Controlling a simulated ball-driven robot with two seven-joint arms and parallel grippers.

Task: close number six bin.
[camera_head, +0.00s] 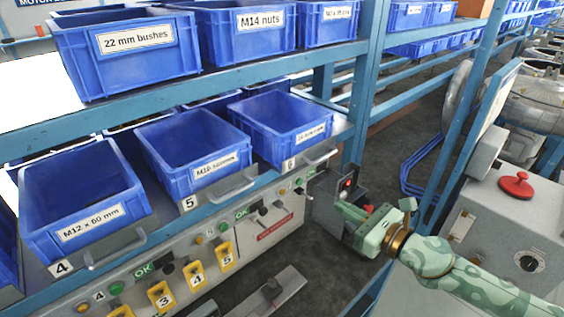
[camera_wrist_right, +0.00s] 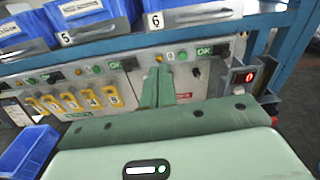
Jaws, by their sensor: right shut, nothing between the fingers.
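The number six bin (camera_head: 289,130) is a blue open-topped bin at the right end of the lower shelf row in the head view. A tag "6" (camera_head: 290,165) and a grey bar handle (camera_head: 320,157) are at its front. In the right wrist view its front and handle (camera_wrist_right: 203,16) show at the top. How far it stands out from the shelf I cannot tell. My right gripper (camera_head: 342,206), pale green, is shut and empty, below and to the right of the bin, apart from its handle. Its fingers (camera_wrist_right: 158,88) point toward the panel under the bins. My left gripper is out of view.
Bin five (camera_head: 205,170) and bin four (camera_head: 95,215) stand to the left. A control panel (camera_head: 190,255) with yellow tags runs below. A blue rack post (camera_head: 362,90) and a small box with a red display (camera_head: 347,184) are close by my right gripper.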

